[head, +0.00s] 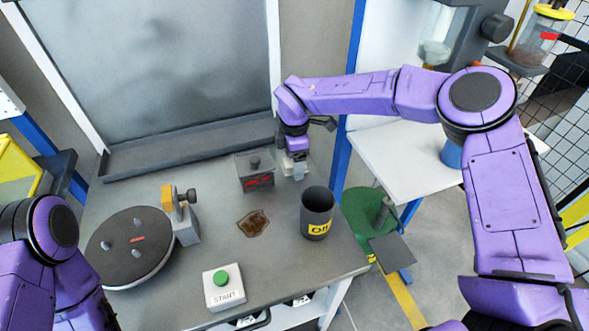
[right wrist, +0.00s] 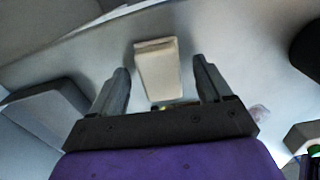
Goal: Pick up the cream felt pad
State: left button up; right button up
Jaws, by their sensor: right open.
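The cream felt pad (right wrist: 158,72) shows in the right wrist view as a pale, upright-looking block between the two fingers. My right gripper (right wrist: 162,75) is open, with one dark finger on each side of the pad and a visible gap on both sides. In the head view my right gripper (head: 294,168) points down at the back right of the grey table, beside a small clear box with a red mark. The pad is mostly hidden there by the gripper. My left arm is at the lower left, and its gripper is out of view.
The clear box (head: 255,170) stands just left of my right gripper. A dark cup marked OIL (head: 317,212) stands in front of it. A brown stain (head: 253,223), a START button box (head: 223,288) and a round dark turntable (head: 130,262) are on the table (head: 190,270).

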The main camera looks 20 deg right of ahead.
jog(key=shift+r, duration=0.15)
jog(key=c, duration=1.1)
pick_arm(q)
jog(key=shift+r, duration=0.1)
pick_arm(e)
jog(key=shift+c, duration=0.2)
